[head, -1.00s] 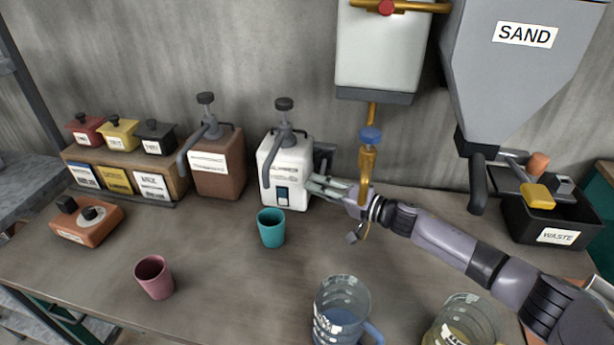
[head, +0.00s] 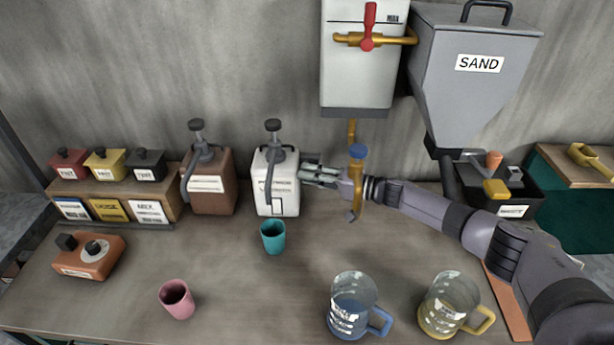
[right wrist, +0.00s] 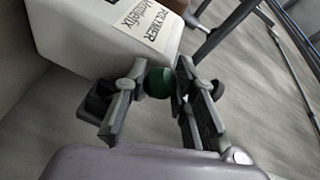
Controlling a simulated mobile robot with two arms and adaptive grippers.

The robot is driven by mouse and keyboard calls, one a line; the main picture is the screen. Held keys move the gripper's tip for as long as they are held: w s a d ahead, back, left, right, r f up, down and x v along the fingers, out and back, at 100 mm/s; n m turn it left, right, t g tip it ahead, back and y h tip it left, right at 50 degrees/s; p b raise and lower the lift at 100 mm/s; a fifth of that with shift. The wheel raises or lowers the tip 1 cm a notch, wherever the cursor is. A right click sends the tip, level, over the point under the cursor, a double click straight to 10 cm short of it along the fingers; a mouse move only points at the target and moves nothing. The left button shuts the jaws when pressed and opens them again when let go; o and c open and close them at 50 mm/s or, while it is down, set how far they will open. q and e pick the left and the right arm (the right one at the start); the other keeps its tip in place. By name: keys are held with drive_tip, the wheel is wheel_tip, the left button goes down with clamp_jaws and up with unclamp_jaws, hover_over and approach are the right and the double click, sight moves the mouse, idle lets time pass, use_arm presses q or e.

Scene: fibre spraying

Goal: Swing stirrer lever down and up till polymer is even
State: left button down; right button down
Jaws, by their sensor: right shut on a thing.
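The white polymer dispenser (head: 278,180) stands against the wall, with a dark pump head and spout on it. It also shows in the right wrist view (right wrist: 100,30) with a POLYMER label. A small pale, dark-edged window (head: 277,207) is low on its front. My right gripper (head: 312,173) is at the dispenser's right side. In the right wrist view its fingers (right wrist: 160,95) are shut on the stirrer lever's round green knob (right wrist: 158,83). Most of the lever is hidden by the gripper and dispenser. My left gripper is out of view.
A teal cup (head: 273,238) stands in front of the dispenser. A brown dispenser (head: 209,185) is to its left. A brass tap (head: 357,165) hangs close to my right wrist. A pink cup (head: 177,299) and two jugs stand nearer the front.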

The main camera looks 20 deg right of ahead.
drive_tip(key=shift+w+d+r, duration=0.1)
drive_tip(key=shift+w+r, duration=0.2)
drive_tip(key=shift+r, duration=0.35)
drive_tip(key=c, duration=1.5)
unclamp_jaws()
drive_tip(key=shift+m, duration=0.3)
drive_tip(key=shift+o, duration=1)
drive_tip(key=shift+f, duration=0.2)
drive_tip(key=shift+f, duration=0.1)
drive_tip(key=shift+s, duration=0.1)
